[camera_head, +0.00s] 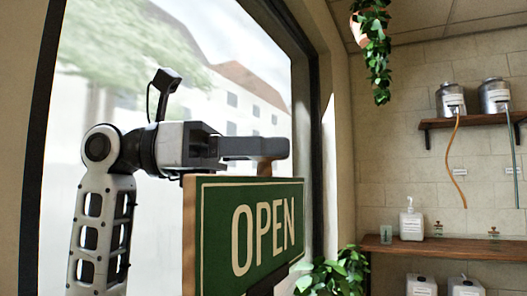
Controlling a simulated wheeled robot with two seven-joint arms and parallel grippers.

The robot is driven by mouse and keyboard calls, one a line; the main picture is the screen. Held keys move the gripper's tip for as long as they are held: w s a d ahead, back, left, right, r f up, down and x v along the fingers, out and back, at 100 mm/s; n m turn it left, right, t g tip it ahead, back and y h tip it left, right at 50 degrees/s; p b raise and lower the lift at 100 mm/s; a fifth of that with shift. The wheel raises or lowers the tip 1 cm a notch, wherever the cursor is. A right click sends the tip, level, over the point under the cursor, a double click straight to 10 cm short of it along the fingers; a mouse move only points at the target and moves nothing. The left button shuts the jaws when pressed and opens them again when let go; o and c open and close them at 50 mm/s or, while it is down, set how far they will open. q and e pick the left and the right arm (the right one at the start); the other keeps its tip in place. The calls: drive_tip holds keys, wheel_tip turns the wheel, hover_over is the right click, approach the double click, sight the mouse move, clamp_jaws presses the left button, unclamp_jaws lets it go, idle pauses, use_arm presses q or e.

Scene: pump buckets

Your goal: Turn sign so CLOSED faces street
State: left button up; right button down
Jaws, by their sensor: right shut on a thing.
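The sign (262,228) is a green board with a pale border and wood edge, hanging in front of the window. Its face towards me reads OPEN; its other face is hidden. A short wooden piece (265,167) stands up from its top edge.
The window (215,70) behind the sign shows a blurred street. Right of the sign are a leafy plant (338,275), a wooden shelf (440,248) with a white pump bottle (411,222), and a higher shelf with metal dispensers (495,97). Another plant (374,50) hangs from above.

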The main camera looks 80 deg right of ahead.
drive_tip(key=shift+r, duration=0.1)
idle(0.4)
drive_tip(key=c, duration=1)
unclamp_jaws()
drive_tip(key=w+a+p, duration=0.1)
drive_tip(key=w+p, duration=0.1)
drive_tip(key=w, duration=0.5)
drive_tip(key=shift+w+a+p, duration=0.2)
drive_tip(key=shift+p, duration=0.1)
